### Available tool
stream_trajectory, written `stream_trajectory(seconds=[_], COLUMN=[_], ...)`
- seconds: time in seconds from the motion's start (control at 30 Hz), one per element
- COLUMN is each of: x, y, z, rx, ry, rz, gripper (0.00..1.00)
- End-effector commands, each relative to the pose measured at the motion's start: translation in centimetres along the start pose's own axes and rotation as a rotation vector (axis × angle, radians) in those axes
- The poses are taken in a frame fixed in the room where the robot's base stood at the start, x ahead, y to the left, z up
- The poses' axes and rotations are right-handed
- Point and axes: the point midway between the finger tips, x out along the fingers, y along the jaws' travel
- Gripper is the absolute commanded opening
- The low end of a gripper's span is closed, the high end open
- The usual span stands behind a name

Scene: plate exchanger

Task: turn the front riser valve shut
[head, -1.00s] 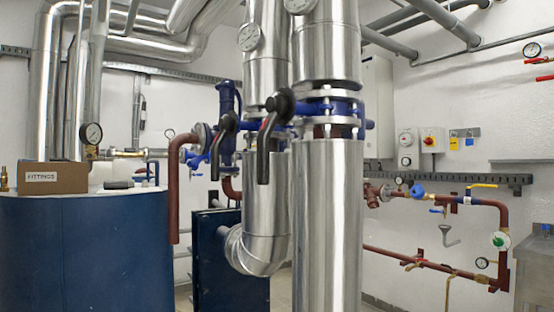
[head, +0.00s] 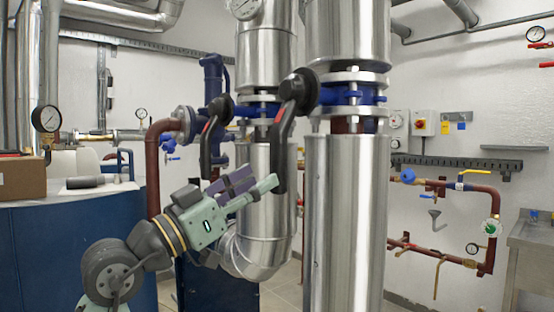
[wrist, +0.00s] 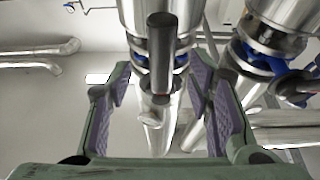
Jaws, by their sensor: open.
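The front riser (head: 344,220) is the thick silver pipe right of centre in the head view, with a blue valve body (head: 345,95) between flanges. Its black lever (head: 287,125) with a red mark hangs down from a round hub, slightly tilted. My gripper (head: 258,181), green with purple pads, is just left of the lever's lower end, pointing right and slightly up. In the wrist view, my open gripper (wrist: 160,85) has one finger on each side. A dark lever (wrist: 160,45), apparently the front one, shows between them, apart from both pads.
A second riser (head: 262,175) with its own black lever (head: 208,135) stands behind and left. A blue tank (head: 60,245) with a cardboard box (head: 22,179) is at left. Red-brown piping (head: 470,190) and a metal sink unit (head: 530,255) are at right.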

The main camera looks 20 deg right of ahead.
Motion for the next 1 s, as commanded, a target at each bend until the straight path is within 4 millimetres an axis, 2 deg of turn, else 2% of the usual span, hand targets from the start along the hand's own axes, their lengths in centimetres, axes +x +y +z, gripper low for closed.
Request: stream_trajectory(seconds=[0.03, 0.2, 0.4, 0.77, 1.0], x=[1.2, 4.2, 6.1, 6.5, 6.5], y=[0.0, 0.0, -0.1, -0.1, -0.1], z=[-0.3, -0.3, -0.2, 0.0, -0.1], rx=[-0.001, 0.001, 0.001, 0.001, 0.001], ry=[-0.002, 0.000, 0.001, 0.002, 0.002], rz=[0.002, 0.000, -0.003, -0.003, -0.003], gripper=[0.47, 0.47, 0.47, 0.46, 0.30])
